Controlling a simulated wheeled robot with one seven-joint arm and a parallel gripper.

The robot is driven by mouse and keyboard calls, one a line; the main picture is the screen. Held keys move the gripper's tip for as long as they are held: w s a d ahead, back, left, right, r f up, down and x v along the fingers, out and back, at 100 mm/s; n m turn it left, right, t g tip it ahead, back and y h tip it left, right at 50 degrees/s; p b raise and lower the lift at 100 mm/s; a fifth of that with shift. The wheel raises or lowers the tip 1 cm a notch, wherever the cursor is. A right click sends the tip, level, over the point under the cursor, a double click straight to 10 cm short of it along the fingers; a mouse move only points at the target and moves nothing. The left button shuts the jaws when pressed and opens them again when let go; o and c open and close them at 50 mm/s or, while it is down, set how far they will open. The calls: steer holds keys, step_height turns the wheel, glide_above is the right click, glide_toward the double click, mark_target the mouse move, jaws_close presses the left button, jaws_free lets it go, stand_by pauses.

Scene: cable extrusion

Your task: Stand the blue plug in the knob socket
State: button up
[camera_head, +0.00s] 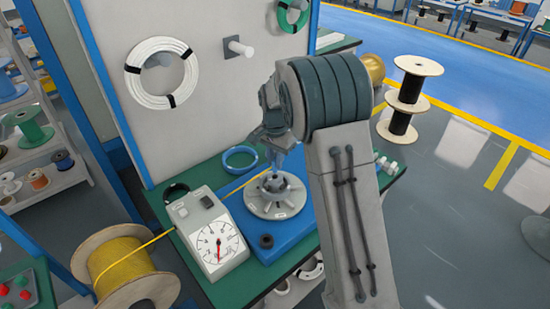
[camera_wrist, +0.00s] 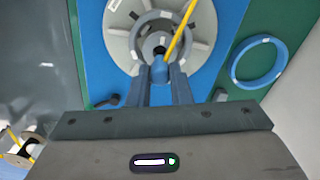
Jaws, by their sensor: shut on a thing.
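My gripper (camera_wrist: 160,84) is shut on a small blue piece, which I take to be the blue plug (camera_wrist: 159,70). The plug is at the fingertips, in front of the dark central opening (camera_wrist: 160,41) of a grey round disc (camera_wrist: 203,22). I cannot tell whether it touches the hub. In the head view my gripper (camera_head: 274,152) points down over the same disc (camera_head: 260,205), and the plug is too small to make out there. A black knob (camera_head: 266,241) sits at the front of the blue base (camera_head: 285,245). I cannot tell which opening is the knob socket.
A yellow cable (camera_wrist: 182,28) passes close to the plug. A dial box (camera_head: 215,235) stands left of the disc, with a yellow spool (camera_head: 125,270) beyond. A blue ring (camera_wrist: 235,65) lies beside the base on the green bench (camera_head: 210,170). A panel rises behind.

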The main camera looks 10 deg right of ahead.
steer(key=shift+f+b, duration=0.9)
steer(key=shift+f, duration=0.65)
steer(key=shift+f, duration=0.4)
steer(key=o, duration=0.8)
steer(key=shift+r, duration=0.1)
step_height(320, 180, up, 8)
steer(key=p, duration=0.5)
